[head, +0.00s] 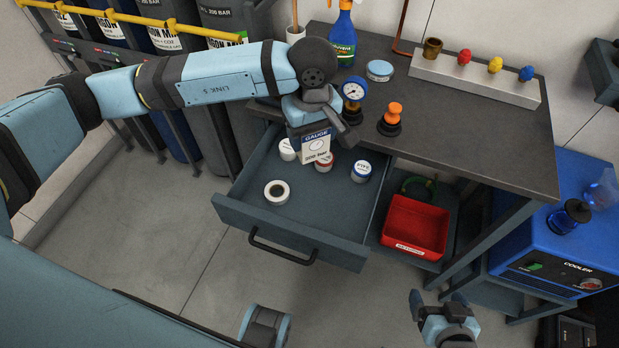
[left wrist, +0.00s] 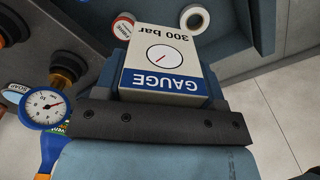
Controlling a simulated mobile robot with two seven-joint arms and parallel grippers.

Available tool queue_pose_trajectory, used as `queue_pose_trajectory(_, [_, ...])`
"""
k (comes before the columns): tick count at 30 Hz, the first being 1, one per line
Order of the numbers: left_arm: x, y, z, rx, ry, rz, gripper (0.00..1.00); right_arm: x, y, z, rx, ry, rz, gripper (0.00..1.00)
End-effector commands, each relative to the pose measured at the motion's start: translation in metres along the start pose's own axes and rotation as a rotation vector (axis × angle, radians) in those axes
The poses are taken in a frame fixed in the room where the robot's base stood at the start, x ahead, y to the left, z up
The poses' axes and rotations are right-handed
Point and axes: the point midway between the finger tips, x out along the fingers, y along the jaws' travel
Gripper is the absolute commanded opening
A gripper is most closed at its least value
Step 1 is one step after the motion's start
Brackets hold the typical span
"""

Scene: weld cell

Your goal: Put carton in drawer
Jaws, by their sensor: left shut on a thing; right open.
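The carton (head: 317,148) is a small white and blue box marked "GAUGE 300 bar". My left gripper (head: 312,128) is shut on it and holds it over the open drawer (head: 232,211), toward the drawer's back. The carton (left wrist: 165,60) also fills the middle of the left wrist view, between the fingers of the left gripper (left wrist: 160,85). The drawer is pulled out below the bench top and holds a white tape roll (head: 277,192) and several small round tins. My right gripper (head: 441,306) is open and empty at the bottom of the head view, above the floor.
A pressure gauge (head: 353,93) and an orange-knobbed part (head: 391,119) stand on the bench (head: 470,130) near my left gripper. A red bin (head: 415,226) sits right of the drawer. The drawer's front right floor is clear.

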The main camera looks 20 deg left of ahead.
Motion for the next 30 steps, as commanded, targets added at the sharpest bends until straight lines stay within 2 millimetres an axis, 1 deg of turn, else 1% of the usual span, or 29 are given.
queue_pose_trajectory(1, [0.015, -0.001, 0.001, -0.001, -0.003, -0.003, 0.32, 0.000, 0.001, 0.001, -0.002, 0.000, 0.000, 0.88])
queue_pose_trajectory(6, [0.062, -0.001, 0.001, -0.002, -0.004, -0.003, 0.32, 0.000, 0.002, 0.002, -0.006, -0.002, 0.001, 0.88])
queue_pose_trajectory(9, [0.085, 0.000, 0.001, -0.001, -0.003, -0.002, 0.32, 0.001, 0.002, 0.002, -0.007, -0.002, 0.001, 0.88])
queue_pose_trajectory(12, [0.102, 0.000, 0.000, -0.002, -0.001, -0.001, 0.32, 0.001, 0.002, 0.003, -0.007, -0.002, 0.001, 0.88])
queue_pose_trajectory(20, [0.121, 0.000, 0.000, -0.001, -0.001, 0.000, 0.32, 0.001, 0.001, 0.003, -0.006, -0.002, 0.001, 0.88])
queue_pose_trajectory(24, [0.143, 0.000, 0.001, -0.001, -0.001, -0.001, 0.32, 0.002, 0.001, 0.004, -0.006, -0.001, 0.000, 0.88])
queue_pose_trajectory(27, [0.155, 0.000, 0.001, -0.001, -0.002, 0.001, 0.32, 0.002, 0.001, 0.003, -0.006, 0.000, 0.000, 0.88])
queue_pose_trajectory(30, [0.156, 0.000, 0.000, 0.000, 0.001, 0.002, 0.32, 0.001, 0.000, 0.003, -0.005, 0.001, 0.000, 0.88])
